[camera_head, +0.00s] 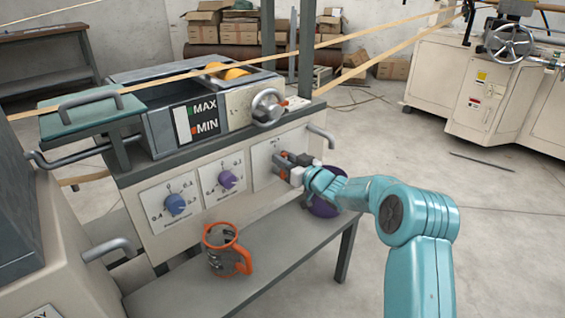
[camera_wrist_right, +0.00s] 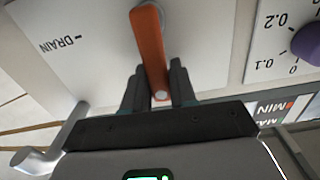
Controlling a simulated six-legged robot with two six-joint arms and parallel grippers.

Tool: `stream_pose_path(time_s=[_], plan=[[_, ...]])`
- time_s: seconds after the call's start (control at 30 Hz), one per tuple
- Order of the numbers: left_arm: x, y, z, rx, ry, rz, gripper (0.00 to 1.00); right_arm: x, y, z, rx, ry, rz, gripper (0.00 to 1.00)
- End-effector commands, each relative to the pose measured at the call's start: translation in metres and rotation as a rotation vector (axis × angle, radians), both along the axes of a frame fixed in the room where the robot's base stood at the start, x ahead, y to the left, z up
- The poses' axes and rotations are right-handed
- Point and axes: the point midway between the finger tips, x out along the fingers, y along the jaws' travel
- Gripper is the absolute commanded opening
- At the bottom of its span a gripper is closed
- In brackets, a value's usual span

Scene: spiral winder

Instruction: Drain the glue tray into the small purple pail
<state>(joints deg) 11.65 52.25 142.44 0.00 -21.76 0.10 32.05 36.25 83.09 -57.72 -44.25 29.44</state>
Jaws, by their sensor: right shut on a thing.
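The glue tray (camera_head: 152,128) is a grey metal trough on top of the cream machine, with a MAX/MIN level window (camera_head: 197,119) on its front. The orange drain lever (camera_wrist_right: 152,50) sits on a white panel labelled DRAIN (camera_wrist_right: 62,44). My right gripper (camera_head: 283,163) is at this panel. In the wrist view its fingers (camera_wrist_right: 158,90) are on both sides of the lever's free end, shut on it. The small purple pail (camera_head: 326,208) stands on the shelf below, partly hidden by my right gripper and arm. My left gripper is out of view.
A jug with an orange rim and handle (camera_head: 227,250) stands on the grey shelf (camera_head: 185,295), left of the pail. Blue (camera_head: 175,204) and purple (camera_head: 227,179) knobs and a metal handle (camera_head: 322,137) stick out from the machine front. Open floor lies to the right.

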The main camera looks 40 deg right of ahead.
Motion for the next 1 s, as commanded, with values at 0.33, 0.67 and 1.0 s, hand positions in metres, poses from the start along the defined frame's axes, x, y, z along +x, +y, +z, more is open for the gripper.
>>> stream_pose_path(time_s=[0.33, 0.67, 1.0], plan=[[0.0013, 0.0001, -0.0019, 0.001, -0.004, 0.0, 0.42, 0.0003, -0.0009, -0.0036, -0.049, 0.001, 0.006, 0.0], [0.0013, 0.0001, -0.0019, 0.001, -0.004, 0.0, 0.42, 0.0002, -0.0001, -0.0038, -0.052, 0.002, 0.007, 0.29], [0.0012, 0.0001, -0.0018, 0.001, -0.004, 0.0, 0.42, 0.0002, 0.0009, -0.0016, -0.05, -0.002, 0.004, 0.47]])
